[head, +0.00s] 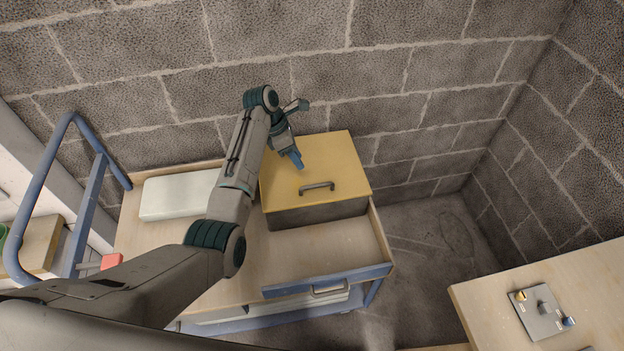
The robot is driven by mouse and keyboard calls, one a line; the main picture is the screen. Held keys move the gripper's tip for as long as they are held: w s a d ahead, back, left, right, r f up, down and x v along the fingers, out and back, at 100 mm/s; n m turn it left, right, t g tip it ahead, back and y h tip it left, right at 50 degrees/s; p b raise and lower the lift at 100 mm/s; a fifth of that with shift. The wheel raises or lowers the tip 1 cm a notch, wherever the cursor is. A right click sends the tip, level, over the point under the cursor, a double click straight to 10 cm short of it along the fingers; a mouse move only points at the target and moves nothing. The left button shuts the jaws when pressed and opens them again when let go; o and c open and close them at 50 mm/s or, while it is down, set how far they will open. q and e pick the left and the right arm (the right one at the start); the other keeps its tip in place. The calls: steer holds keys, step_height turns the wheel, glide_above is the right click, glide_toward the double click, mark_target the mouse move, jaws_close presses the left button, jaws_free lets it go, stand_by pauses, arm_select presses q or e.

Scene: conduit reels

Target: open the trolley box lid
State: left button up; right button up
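The trolley box (318,214) has dark grey sides and a flat yellow lid (335,158). The lid lies shut on the box, with a grey bar handle (317,187) near its front edge. My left gripper (297,160), with blue fingertips, points down over the left back part of the lid, behind and left of the handle. It is apart from the handle. I cannot tell whether the fingertips touch the lid or whether they are open or shut. My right gripper is not in view.
The wooden trolley (270,258) has a blue front with a pull handle (329,290) and a blue push rail (90,205) at left. A white case (178,196) lies left of the box. A block wall stands close behind. A bench (590,290) with a small fixture plate is at right.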

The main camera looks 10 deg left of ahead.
mark_target(315, 185)
arm_select(q)
steer(key=p+x, duration=0.1)
steer(key=x, duration=0.9)
steer(key=shift+d+f, duration=0.2)
steer(key=shift+f, duration=0.1)
steer(key=shift+c, duration=0.2)
jaws_close()
